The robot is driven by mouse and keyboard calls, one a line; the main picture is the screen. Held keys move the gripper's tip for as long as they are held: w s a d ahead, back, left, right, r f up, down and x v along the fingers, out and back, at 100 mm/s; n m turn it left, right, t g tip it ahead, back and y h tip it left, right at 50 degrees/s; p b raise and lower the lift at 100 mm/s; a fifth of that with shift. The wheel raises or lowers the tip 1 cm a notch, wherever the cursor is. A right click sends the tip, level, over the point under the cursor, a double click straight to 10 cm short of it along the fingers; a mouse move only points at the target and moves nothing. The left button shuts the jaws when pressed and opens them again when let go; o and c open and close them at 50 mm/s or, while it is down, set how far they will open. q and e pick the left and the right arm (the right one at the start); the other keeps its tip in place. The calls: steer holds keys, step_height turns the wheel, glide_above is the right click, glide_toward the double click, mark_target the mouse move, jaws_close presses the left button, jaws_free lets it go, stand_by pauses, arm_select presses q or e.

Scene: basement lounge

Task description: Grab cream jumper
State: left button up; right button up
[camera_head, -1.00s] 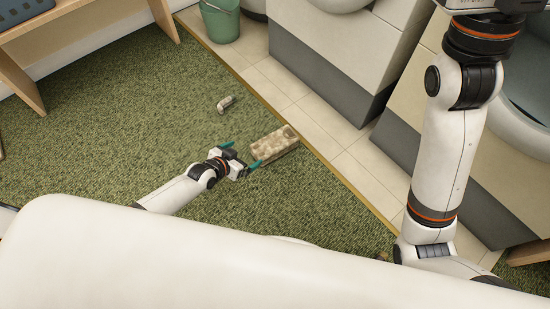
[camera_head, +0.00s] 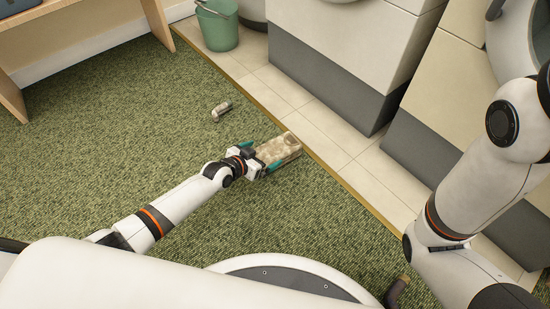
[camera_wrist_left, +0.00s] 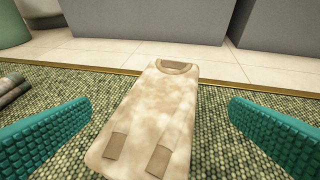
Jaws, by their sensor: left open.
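The cream jumper (camera_head: 281,150) is a folded, mottled cream and beige block lying on the green carpet beside the tiled strip. In the left wrist view the jumper (camera_wrist_left: 152,115) lies between the fingers, its collar at the far end and its cuffs near. My left gripper (camera_head: 262,157) is open at the near end of the jumper. In the wrist view its teal fingers (camera_wrist_left: 160,135) stand to either side, with carpet showing between each finger and the jumper. My right arm comes in at the right; its gripper is out of view.
A small rolled item (camera_head: 222,111) lies on the carpet beyond the left gripper. A green bucket (camera_head: 217,28) stands on the tiles. White and grey machines (camera_head: 345,60) line the far side. A wooden bench (camera_head: 80,40) stands at upper left. Carpet at left is clear.

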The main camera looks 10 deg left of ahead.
mark_target(274, 149)
arm_select(q)
steer(key=shift+f+b+x, duration=0.15)
steer(key=shift+b+x, duration=0.95)
steer(key=shift+b, duration=0.05)
steer(key=shift+f+b+x, duration=0.2)
steer(key=shift+b+x, duration=0.9)
steer(key=shift+b, duration=0.05)
steer(key=shift+w+d+f+b, duration=0.1)
steer(key=shift+w+b, duration=0.2)
steer(key=shift+b, duration=0.05)
steer(key=c, duration=1.1)
steer(key=shift+o, duration=0.2)
steer(key=shift+r, duration=0.2)
